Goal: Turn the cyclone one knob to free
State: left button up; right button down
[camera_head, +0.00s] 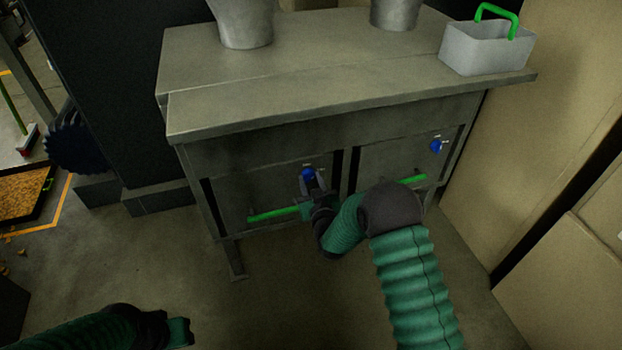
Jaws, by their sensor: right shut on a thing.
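A blue knob (307,174) sits on the front panel of the metal cabinet (230,190), left of centre. My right gripper (311,187) reaches up to this knob and is shut on it, covering its lower part. The knob's exact angle is too small to tell. A second blue knob (436,146) is on the right panel, with nothing touching it. My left gripper (184,332) is low at the left, far from the cabinet; its fingers are too dark to read.
Green bar handles (272,215) run across the panels below the knobs. A grey bin with a green handle (488,47) stands on the cabinet top, near two metal cones (245,22). Cardboard-coloured boxes (560,250) stand close at the right.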

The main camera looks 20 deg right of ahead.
jog(key=m+p, duration=0.1)
jog(key=m, duration=0.3)
jog(key=shift+y, duration=0.4)
jog(key=shift+f+m+y+p, duration=0.1)
jog(key=shift+m+y+p, duration=0.35)
jog(key=shift+m, duration=0.95)
jog(key=c, duration=1)
grip_release()
jog(key=shift+o, duration=0.2)
jog(key=shift+d, duration=0.1)
